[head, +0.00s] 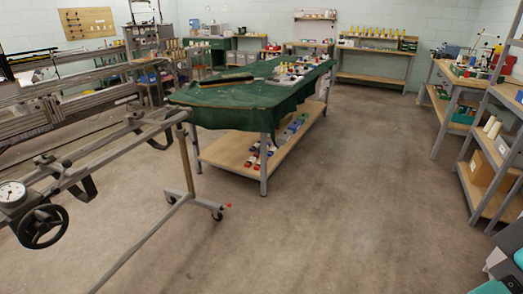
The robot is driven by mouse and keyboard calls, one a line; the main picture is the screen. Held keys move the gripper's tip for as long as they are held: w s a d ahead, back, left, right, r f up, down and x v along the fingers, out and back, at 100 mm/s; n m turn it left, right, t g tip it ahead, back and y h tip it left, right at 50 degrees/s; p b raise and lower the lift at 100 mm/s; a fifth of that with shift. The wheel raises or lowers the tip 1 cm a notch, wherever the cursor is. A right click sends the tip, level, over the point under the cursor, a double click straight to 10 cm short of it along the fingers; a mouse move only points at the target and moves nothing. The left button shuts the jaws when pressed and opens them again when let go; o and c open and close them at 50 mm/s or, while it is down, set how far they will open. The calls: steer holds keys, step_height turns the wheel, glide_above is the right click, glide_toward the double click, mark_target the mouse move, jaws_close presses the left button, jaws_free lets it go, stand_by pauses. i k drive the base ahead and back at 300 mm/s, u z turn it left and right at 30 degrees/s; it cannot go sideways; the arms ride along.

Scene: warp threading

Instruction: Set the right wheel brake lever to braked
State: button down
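A small red lever (228,206) sticks out beside a dark caster wheel (217,215) at the right foot of a grey wheeled frame (183,160). It is too small to tell whether it is up or down. Another caster (171,199) sits at the rear end of the same foot and shows no clear red lever. The frame stands at the left with long rails and a black handwheel (43,227). My gripper is not in view.
A table with a green cloth (235,98) stands behind the frame, with a wooden lower shelf (235,152). A shelf rack (490,190) and a workbench (455,78) line the right. The middle floor (340,210) is clear. A white-faced gauge (12,193) sits near the handwheel.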

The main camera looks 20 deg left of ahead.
mark_target(229, 205)
steer(key=u, duration=0.6)
steer(key=i, duration=0.95)
steer(key=u, duration=0.95)
steer(key=i, duration=2)
steer(key=z, duration=0.65)
